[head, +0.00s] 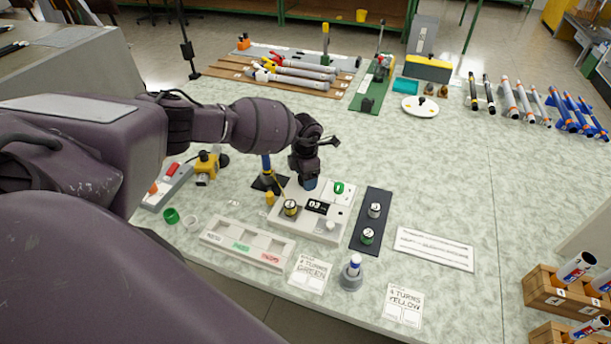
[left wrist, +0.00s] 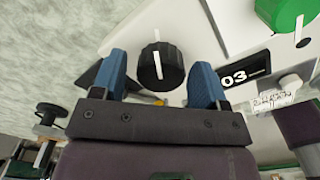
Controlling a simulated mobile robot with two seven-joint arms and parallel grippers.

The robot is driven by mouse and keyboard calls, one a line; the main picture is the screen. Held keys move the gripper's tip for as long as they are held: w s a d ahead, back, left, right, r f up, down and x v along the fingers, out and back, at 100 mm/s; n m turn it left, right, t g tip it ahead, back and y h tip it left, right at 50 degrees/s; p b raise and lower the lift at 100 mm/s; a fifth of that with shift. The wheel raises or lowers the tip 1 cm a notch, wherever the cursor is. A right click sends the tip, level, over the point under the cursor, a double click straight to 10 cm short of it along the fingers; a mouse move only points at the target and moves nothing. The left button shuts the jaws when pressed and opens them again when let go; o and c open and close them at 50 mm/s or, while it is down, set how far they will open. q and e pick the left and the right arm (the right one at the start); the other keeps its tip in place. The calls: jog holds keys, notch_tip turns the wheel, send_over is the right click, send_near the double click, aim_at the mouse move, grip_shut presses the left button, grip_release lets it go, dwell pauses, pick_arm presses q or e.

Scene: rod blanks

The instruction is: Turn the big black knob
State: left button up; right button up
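The big black knob (left wrist: 160,67) has a white pointer line and sits on the white panel (head: 325,224). In the left wrist view it lies between the two blue fingertips of my left gripper (left wrist: 159,78), with a gap on each side. The gripper is open and not closed on it. In the head view my left gripper (head: 308,182) hangs over the back left part of the panel and hides the knob. The panel also bears a display (head: 316,207) reading 03 and a green knob (head: 339,188). My right gripper is not in view.
A dark strip with two round pieces (head: 371,220) lies right of the panel. A labelled tray (head: 247,243) and cards (head: 403,303) are in front. A blue post on a black base (head: 267,182) stands close left of the gripper.

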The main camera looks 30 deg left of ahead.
pick_arm(q)
jog(key=shift+r, duration=0.45)
notch_tip(320, 180, up, 10)
jog(key=shift+p, duration=0.45)
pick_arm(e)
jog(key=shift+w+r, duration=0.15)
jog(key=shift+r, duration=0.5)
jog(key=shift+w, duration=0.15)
